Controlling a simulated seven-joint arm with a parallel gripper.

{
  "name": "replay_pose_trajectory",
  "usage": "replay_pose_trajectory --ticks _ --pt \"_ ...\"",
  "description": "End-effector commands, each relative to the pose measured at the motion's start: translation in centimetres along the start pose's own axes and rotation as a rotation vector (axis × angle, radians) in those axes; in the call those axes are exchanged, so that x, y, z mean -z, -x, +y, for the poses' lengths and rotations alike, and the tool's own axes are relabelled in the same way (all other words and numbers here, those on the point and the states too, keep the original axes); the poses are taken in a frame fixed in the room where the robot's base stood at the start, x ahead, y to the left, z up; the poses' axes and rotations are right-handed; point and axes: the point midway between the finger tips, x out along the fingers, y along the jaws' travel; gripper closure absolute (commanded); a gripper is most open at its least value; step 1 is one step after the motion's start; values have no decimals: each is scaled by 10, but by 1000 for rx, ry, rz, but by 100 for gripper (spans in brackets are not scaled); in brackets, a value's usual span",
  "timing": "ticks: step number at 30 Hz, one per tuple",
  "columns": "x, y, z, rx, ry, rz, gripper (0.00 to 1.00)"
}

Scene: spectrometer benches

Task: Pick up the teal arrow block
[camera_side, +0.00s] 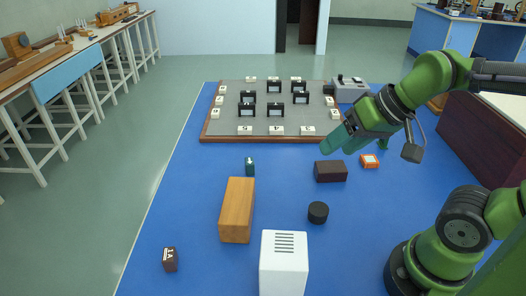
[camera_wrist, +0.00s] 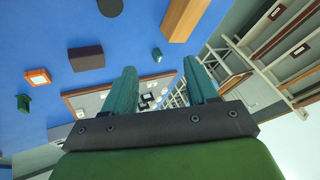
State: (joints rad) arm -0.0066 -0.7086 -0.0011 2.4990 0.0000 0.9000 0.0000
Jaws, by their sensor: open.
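A small teal block (camera_side: 249,166) stands on the blue table, left of the middle in the side view, with a faint pale mark too small to read. In the wrist view the teal block (camera_wrist: 157,54) appears between and beyond my fingertips. A small green piece (camera_side: 383,144) lies beyond the orange block at the right; it looks arrow-like in the wrist view (camera_wrist: 23,102). I cannot tell for certain which one is the arrow block. My gripper (camera_side: 332,145) is open and empty, raised above the table, right of the teal block. It also shows in the wrist view (camera_wrist: 158,68).
A wooden block (camera_side: 237,210), white box (camera_side: 284,262), black cylinder (camera_side: 318,212), dark brown block (camera_side: 331,171), orange block (camera_side: 369,161) and small marked brown block (camera_side: 170,259) stand around. A grey board (camera_side: 225,128) with several black frames lies behind. Blue table is clear at left.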

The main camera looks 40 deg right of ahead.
Motion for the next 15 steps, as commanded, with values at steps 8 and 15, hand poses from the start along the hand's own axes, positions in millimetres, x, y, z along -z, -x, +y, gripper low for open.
replay_pose_trajectory --ticks 8,15 --pt "56 -44 -14 -76 -26 -168 43" --pt "121 -105 -24 -181 -74 -306 43"
